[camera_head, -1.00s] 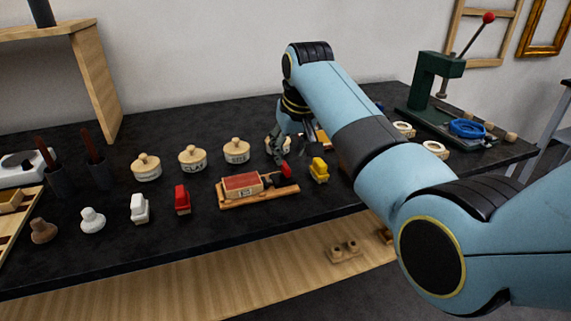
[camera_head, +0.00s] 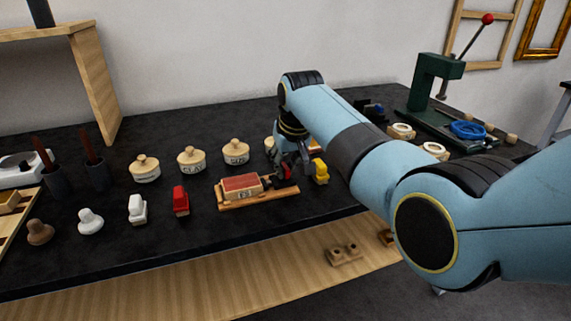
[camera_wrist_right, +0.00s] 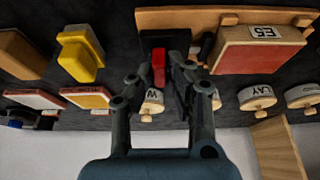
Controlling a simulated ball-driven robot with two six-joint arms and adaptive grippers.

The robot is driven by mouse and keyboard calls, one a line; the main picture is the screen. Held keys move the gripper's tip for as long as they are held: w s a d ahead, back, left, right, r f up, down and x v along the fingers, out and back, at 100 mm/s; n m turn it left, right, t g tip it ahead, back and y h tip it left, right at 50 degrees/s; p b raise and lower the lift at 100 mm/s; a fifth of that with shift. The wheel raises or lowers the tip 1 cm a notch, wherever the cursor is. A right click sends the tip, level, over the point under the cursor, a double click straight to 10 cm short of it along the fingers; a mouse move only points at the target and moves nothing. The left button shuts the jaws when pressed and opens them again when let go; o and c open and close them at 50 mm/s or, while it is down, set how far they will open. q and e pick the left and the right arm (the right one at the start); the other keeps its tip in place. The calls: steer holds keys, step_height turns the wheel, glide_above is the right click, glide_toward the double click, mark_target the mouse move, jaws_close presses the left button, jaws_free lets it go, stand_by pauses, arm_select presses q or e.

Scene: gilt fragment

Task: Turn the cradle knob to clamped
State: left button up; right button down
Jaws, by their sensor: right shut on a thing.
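The cradle (camera_head: 262,199) is a wooden base near the front edge of the dark bench, with a red-topped labelled block (camera_head: 241,186) lying in it. The red cradle knob (camera_head: 287,172) is at its right end, partly hidden behind my fingers. My right gripper (camera_head: 291,163) is down at that end of the cradle. In the right wrist view my fingers (camera_wrist_right: 158,76) stand either side of the red knob (camera_wrist_right: 158,66) and are shut on it. The cradle (camera_wrist_right: 195,18) and block (camera_wrist_right: 262,50) lie beyond and right of them there. My left gripper is not in view.
A yellow object (camera_head: 320,171) stands close to the right of the cradle. Several lidded pots (camera_head: 191,159) stand behind it. Red (camera_head: 181,201) and white (camera_head: 137,209) objects stand left. A green press (camera_head: 431,92) is at the back right.

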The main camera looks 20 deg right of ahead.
stand_by(0.3)
steer(key=shift+d+r+n+y+p, duration=0.1)
steer(key=shift+n+y+p, duration=0.3)
steer(key=shift+n+p, duration=0.65)
steer(key=shift+n+g+y, duration=0.3)
steer(key=shift+n, duration=0.65)
steer(key=shift+n+y, duration=0.3)
steer(key=shift+n, duration=0.6)
steer(key=shift+w+n+y, duration=0.1)
steer(key=shift+n+y, duration=0.3)
steer(key=shift+n, duration=0.5)
steer(key=n+b, duration=0.1)
steer(key=n+g+b, duration=0.1)
steer(key=shift+d+f+n+y, duration=0.1)
steer(key=shift+f+n+y, duration=0.2)
steer(key=shift+n+y, duration=0.1)
steer(key=n+g+b, duration=0.1)
steer(key=n+b, duration=0.2)
steer(key=n+g+b, duration=0.1)
steer(key=n+b, duration=0.1)
steer(key=b, duration=0.1)
steer(key=shift+w+n+y+b, duration=0.15)
steer(key=shift+n+y+b, duration=0.25)
steer(key=shift+r+n+g+b, duration=0.15)
steer(key=shift+n+g+b, duration=0.45)
steer(key=shift+n+b, duration=0.45)
